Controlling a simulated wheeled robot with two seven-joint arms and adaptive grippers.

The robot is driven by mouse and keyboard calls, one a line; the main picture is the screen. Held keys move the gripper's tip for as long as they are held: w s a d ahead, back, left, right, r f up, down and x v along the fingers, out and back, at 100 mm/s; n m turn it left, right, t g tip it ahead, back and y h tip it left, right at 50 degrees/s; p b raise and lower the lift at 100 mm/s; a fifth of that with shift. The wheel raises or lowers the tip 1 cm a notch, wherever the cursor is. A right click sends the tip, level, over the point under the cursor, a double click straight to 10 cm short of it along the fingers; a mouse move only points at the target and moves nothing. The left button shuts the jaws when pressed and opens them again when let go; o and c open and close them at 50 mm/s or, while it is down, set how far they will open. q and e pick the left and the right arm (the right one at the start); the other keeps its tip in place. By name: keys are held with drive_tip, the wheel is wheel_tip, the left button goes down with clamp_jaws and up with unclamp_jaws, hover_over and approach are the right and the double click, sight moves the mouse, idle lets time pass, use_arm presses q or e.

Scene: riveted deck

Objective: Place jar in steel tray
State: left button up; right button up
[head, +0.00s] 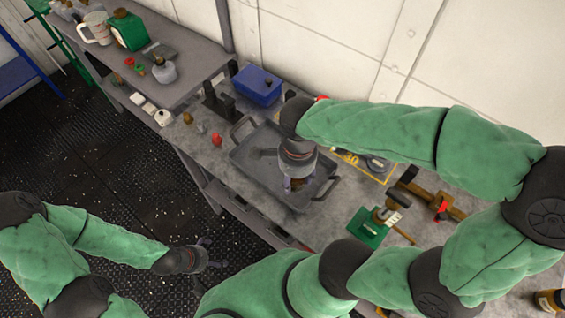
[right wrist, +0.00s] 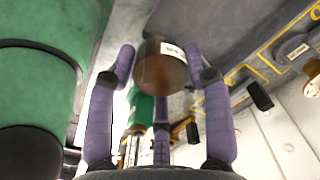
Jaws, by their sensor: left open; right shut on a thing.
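The steel tray (head: 243,163) is a grey, shallow tray with side handles on the workbench in the head view. My right gripper (head: 290,184) points down over the tray's right part. In the right wrist view it is shut on a brown jar (right wrist: 160,72) with a white label, held between the purple fingers. The jar is hidden behind my gripper in the head view, so I cannot tell whether it touches the tray floor. My left gripper (head: 206,256) is open and empty, low at the left, away from the bench over the dark floor.
A blue box (head: 257,86) stands behind the tray. Small red and tan items (head: 217,138) lie left of it. A green-based device (head: 370,228) and brass valve parts (head: 430,196) stand to the right. A side bench (head: 190,80) holds a green canister (head: 128,30) and a mug (head: 97,27).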

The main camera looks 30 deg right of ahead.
drive_tip(key=w+d+f+b, duration=0.1)
drive_tip(key=w+f, duration=0.2)
drive_tip(key=w, duration=0.1)
drive_tip(key=w+d+f+b, duration=0.1)
drive_tip(key=w+f, duration=0.2)
drive_tip(key=w, duration=0.1)
drive_tip(key=w+d+f+b, duration=0.1)
drive_tip(key=w+f+b, duration=0.1)
drive_tip(key=w+f, duration=0.1)
drive_tip(key=shift+w+d, duration=0.25)
drive_tip(key=shift+w, duration=0.4)
drive_tip(key=shift+w+f, duration=0.2)
drive_tip(key=shift+f, duration=0.15)
drive_tip(key=shift+w+d+f+b, duration=0.1)
drive_tip(key=shift+f+b, duration=0.5)
drive_tip(key=shift+f, duration=0.95)
drive_tip(key=shift+f, duration=0.1)
drive_tip(key=shift+f, duration=0.15)
drive_tip(key=o, duration=1.3)
drive_tip(key=shift+r, duration=0.2)
